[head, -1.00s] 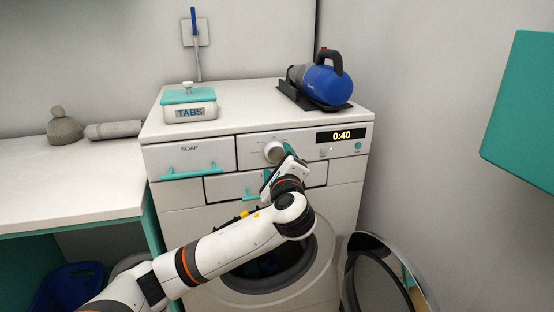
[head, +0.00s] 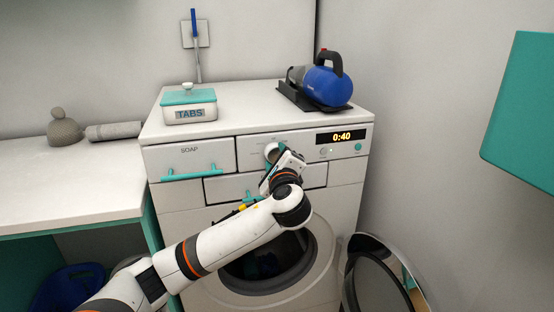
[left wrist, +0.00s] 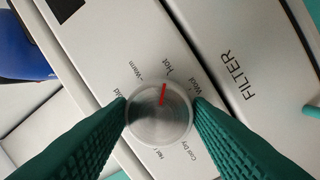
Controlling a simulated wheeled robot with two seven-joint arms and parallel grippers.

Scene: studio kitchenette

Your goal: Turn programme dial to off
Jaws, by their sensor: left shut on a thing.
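The programme dial (head: 271,149) is a round silver knob on the washing machine's front panel, partly covered by my gripper in the head view. In the left wrist view the dial (left wrist: 160,112) shows whole, with a red pointer line towards the "Hot" label. Labels for "Warm", "Wool" and "Cool Dry" also ring it; I cannot make out an off label. My left gripper (head: 276,155) is shut on the dial, with one green ribbed finger on each side in the left wrist view (left wrist: 160,115). My right gripper is not in view.
The washing machine (head: 340,190) has a soap drawer (head: 190,155), a display reading 0:40 (head: 341,136) and a "FILTER" panel (left wrist: 265,60). A tabs box (head: 190,105) and a blue handheld appliance (head: 325,85) stand on top. A teal cabinet (head: 525,110) hangs at right.

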